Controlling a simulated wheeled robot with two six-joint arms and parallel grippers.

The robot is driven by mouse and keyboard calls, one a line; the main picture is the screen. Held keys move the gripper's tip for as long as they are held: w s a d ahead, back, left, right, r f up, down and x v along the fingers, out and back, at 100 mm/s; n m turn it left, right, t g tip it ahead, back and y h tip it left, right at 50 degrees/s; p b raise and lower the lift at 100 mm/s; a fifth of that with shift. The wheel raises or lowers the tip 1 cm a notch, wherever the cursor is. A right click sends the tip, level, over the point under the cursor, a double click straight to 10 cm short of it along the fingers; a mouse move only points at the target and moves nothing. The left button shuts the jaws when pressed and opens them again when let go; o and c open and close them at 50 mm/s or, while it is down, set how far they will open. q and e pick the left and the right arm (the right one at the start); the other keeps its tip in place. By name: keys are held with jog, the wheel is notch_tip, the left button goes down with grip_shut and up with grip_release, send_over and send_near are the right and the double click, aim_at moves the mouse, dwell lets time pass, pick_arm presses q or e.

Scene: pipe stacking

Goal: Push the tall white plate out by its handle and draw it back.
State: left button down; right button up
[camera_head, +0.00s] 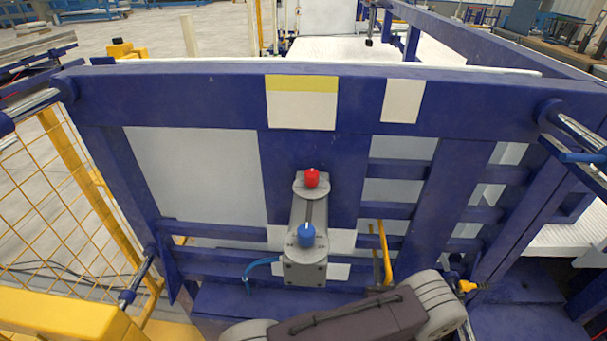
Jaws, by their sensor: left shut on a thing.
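A tall white plate (195,170) stands upright behind the blue frame (190,100) and shows through its openings. My left arm crosses the bottom of the view, with a dark link and grey round joints. My left gripper (458,288) is mostly hidden behind the grey joint, at the lower right of the frame. It is shut on what looks like a small yellow-orange handle (467,286). How the handle joins the plate is hidden. My right gripper is not in view.
A grey box (306,260) with a red knob (312,178) and a blue knob (306,235) sticks out from the frame's middle. Yellow mesh fencing (50,200) stands at the left. A yellow bent bar (384,255) stands right of the box. Blue rails run back at the right.

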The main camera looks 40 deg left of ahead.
pick_arm(q)
jog(key=shift+s+d, duration=0.15)
jog(key=shift+s, duration=0.1)
dwell(0.5)
jog(key=c, duration=1.2)
grip_release()
jog(key=shift+o, duration=0.2)
jog(key=v, duration=0.8)
jog(key=shift+p, duration=0.4)
jog(key=shift+w, duration=0.1)
